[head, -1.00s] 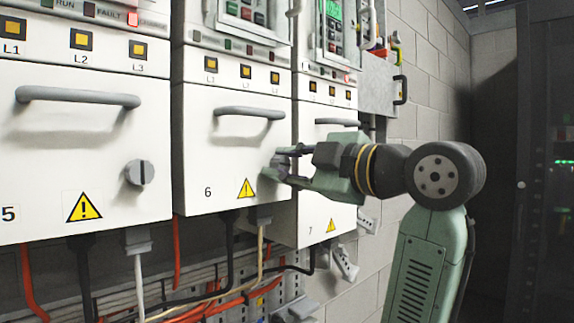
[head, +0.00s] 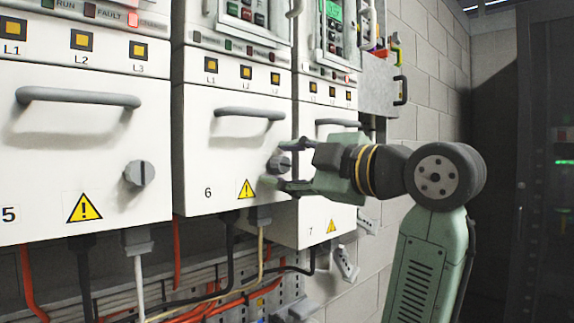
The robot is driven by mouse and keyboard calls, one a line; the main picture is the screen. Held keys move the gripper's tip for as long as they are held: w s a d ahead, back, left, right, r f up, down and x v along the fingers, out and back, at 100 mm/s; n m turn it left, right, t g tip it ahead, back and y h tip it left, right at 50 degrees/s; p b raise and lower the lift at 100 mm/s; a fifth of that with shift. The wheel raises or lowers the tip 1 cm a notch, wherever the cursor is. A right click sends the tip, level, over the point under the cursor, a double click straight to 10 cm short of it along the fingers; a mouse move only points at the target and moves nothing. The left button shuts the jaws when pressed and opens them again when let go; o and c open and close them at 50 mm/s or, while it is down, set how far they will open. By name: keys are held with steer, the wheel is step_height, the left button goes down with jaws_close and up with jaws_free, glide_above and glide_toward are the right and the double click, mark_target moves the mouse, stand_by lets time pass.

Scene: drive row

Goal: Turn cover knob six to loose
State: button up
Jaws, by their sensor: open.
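Cover six (head: 225,160) is a white panel with a grey handle (head: 249,113), a printed "6" and a yellow warning label. Its grey round knob (head: 279,163) sits near the cover's right edge, partly seen between the fingers of my gripper (head: 284,165). My gripper is open, with one finger above the knob and one below it. I cannot tell whether either finger touches the knob. The knob's slot direction is too small to read.
Cover five (head: 75,150), left, has its own handle and a knob (head: 139,173) with an upright slot. Cover seven (head: 323,205) is partly behind my gripper. Orange, black and white cables (head: 229,265) hang below the covers. A grey block wall (head: 432,75) stands to the right.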

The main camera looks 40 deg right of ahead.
steer(key=s, duration=1.2)
steer(key=shift+d, duration=0.45)
